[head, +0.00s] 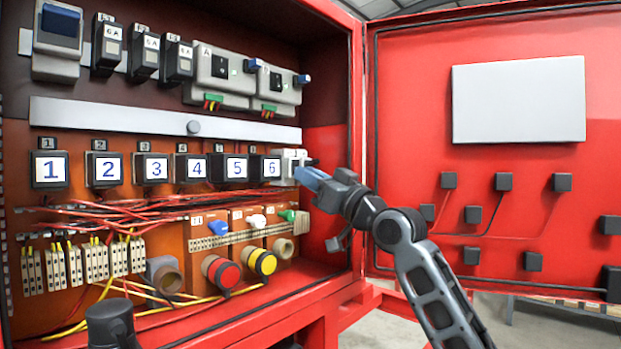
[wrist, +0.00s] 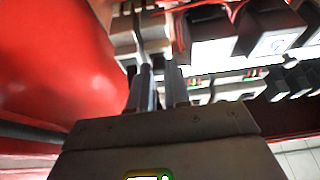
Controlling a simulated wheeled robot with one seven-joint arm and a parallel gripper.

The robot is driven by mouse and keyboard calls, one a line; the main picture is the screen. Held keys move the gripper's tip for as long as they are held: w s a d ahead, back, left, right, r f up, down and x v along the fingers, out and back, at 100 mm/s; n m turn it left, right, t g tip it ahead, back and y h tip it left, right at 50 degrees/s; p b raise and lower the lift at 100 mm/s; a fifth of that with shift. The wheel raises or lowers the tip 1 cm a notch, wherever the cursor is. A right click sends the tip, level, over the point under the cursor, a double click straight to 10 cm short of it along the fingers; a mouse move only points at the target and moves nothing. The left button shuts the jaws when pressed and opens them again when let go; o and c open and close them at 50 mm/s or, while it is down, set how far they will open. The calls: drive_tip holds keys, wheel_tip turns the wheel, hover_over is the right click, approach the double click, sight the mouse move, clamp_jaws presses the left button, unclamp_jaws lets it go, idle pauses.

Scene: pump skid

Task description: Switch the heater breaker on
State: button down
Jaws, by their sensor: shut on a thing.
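A white breaker module (head: 290,163) sits at the right end of the numbered row, just right of the unit marked 6. I take it to be the heater breaker; its label cannot be read. My gripper (head: 309,177) reaches in from the right, its blue-grey fingers at the front of this module. In the wrist view, my gripper (wrist: 160,82) has its fingers close together at the module (wrist: 124,38), shut on a small part at its front, probably the lever. The fingers hide most of that part, so its position is unclear.
Numbered units, such as unit 6 (head: 265,168), stand close on the left. Knobs and a yellow-ringed button (head: 261,262) lie below. The red cabinet side wall (head: 328,160) is close on the right. The open door (head: 500,200) stands farther right.

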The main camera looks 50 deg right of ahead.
wheel_tip(320, 180, up, 3)
drive_tip(key=g+p, duration=0.1)
drive_tip(key=p, duration=0.2)
drive_tip(key=g+p, duration=0.2)
drive_tip(key=p, duration=0.2)
drive_tip(key=shift+s+f, duration=0.15)
drive_tip(key=shift+f, duration=0.05)
drive_tip(key=g+p, duration=0.1)
drive_tip(key=p, duration=0.1)
drive_tip(key=r+g+p, duration=0.1)
drive_tip(key=g+p, duration=0.1)
drive_tip(key=shift+w+r+g+p, duration=0.2)
drive_tip(key=shift+g+p, duration=0.35)
drive_tip(key=shift+g, duration=0.3)
drive_tip(key=shift+w+r+g+p, duration=0.15)
drive_tip(key=shift+g+p, duration=0.4)
drive_tip(key=shift+g, duration=0.3)
drive_tip(key=c, duration=1.4)
unclamp_jaws()
drive_tip(key=shift+o, duration=0.2)
drive_tip(key=shift+s, duration=0.1)
